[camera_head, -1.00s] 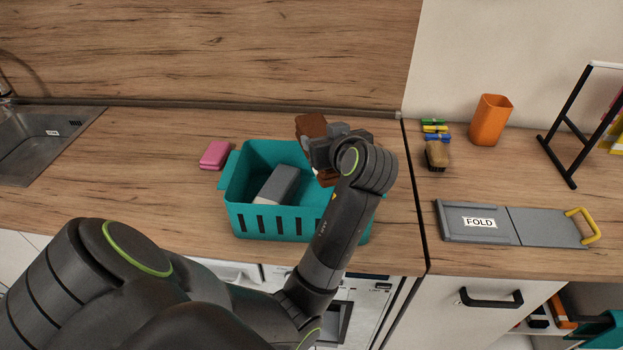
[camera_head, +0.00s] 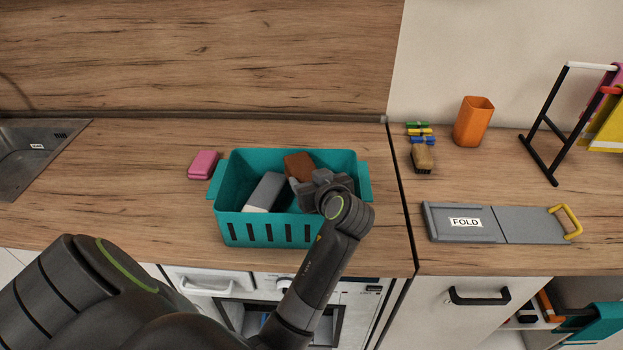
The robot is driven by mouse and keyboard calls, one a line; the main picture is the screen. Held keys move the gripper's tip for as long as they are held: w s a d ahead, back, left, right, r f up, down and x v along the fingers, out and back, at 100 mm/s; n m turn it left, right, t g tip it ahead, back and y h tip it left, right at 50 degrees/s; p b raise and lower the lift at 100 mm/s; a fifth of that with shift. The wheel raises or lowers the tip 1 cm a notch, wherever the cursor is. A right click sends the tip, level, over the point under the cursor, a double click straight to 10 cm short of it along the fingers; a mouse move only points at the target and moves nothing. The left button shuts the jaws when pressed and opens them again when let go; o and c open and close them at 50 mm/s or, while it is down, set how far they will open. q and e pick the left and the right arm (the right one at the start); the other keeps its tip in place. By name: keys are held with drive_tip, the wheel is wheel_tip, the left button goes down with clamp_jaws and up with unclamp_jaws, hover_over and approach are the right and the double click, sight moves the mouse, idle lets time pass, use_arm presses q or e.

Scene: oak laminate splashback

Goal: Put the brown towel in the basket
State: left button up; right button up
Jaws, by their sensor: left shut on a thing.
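The brown towel (camera_head: 299,164) is a folded bundle inside the right half of the teal basket (camera_head: 268,231). Its lower part is hidden behind my left gripper (camera_head: 301,186), which reaches into the basket from the front right and is shut on the towel. I cannot tell whether the towel touches the basket floor. A folded grey towel with a pale end (camera_head: 267,190) lies in the left half of the basket, beside the brown one. My right gripper is not in view.
A pink folded cloth (camera_head: 203,165) lies left of the basket. To the right are a brush (camera_head: 422,158), coloured clips (camera_head: 420,130), an orange cup (camera_head: 473,122), a grey FOLD board (camera_head: 500,224) and a black rack (camera_head: 545,130). A sink (camera_head: 35,155) is at far left.

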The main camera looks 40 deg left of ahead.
use_arm(q)
drive_tip(key=shift+f, duration=0.5)
drive_tip(key=o, duration=1.1)
drive_tip(key=shift+r, duration=0.1)
